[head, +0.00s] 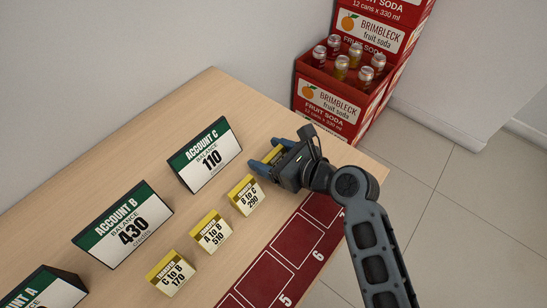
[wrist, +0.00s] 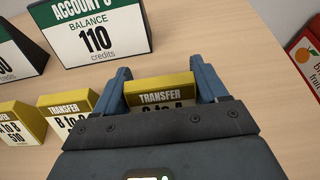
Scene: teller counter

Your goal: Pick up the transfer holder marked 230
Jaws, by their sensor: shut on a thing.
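My gripper (head: 266,155) is at the far right part of the counter, with its blue fingers on either side of a yellow-topped transfer holder (head: 273,155). In the wrist view my gripper (wrist: 160,72) is shut on this holder (wrist: 160,88). Its face reads TRANSFER and a partly covered line ending in "to A". The number below is hidden by my gripper, so I cannot read 230. I cannot tell whether the holder touches the counter. Other transfer holders stand in a row: B to C 290 (head: 246,195), A to B 510 (head: 211,232) and C to B 170 (head: 171,273).
Account signs stand behind the row: C showing 110 (head: 205,157), B showing 430 (head: 124,226) and A (head: 45,289), cut off. A red numbered strip (head: 284,262) lies along the counter's front. Red soda crates (head: 334,104) stand beyond the counter's far end.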

